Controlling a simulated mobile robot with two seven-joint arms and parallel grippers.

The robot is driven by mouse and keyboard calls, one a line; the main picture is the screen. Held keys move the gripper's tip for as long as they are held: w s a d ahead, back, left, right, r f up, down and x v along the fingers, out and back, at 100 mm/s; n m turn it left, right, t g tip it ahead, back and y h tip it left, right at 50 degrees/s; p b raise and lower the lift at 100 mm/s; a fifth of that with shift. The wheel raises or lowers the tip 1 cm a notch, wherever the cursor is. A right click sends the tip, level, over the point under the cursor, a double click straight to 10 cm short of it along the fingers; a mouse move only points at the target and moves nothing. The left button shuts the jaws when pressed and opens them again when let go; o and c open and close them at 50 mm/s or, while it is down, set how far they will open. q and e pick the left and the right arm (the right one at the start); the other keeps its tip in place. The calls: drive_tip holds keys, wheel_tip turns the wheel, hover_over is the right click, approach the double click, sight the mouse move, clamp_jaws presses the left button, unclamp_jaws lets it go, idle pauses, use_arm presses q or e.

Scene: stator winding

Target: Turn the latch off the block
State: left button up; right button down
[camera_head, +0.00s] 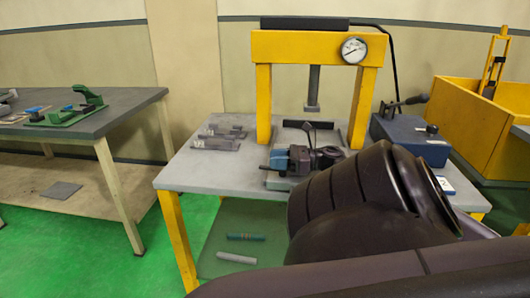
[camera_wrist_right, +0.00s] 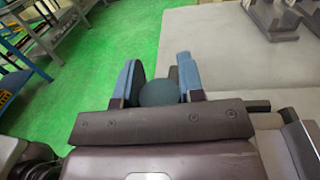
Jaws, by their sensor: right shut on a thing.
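My right gripper (camera_head: 279,159) is over the front middle of the grey press table, with its blue fingertips pointing left. In the right wrist view the blue fingers (camera_wrist_right: 158,80) are shut on a dark teal round knob (camera_wrist_right: 158,93), which looks like the latch's handle. The rest of the latch is hidden by the gripper. A dark grey block (camera_head: 283,184) shows low beside and under the gripper, partly covered by it and my arm. I cannot tell how the latch sits against the block. My left gripper is not in view.
A yellow press frame (camera_head: 263,100) with a gauge (camera_head: 354,50) stands behind the gripper. Several grey metal parts (camera_head: 216,143) lie on the table's left. A blue box with a lever (camera_head: 411,134) stands right. The table's front left (camera_head: 205,177) is clear.

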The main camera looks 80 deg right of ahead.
drive_tip(key=c, duration=0.7)
unclamp_jaws()
drive_tip(key=shift+c, duration=0.2)
wheel_tip(320, 180, up, 20)
drive_tip(key=p, duration=0.2)
drive_tip(key=shift+p, duration=0.3)
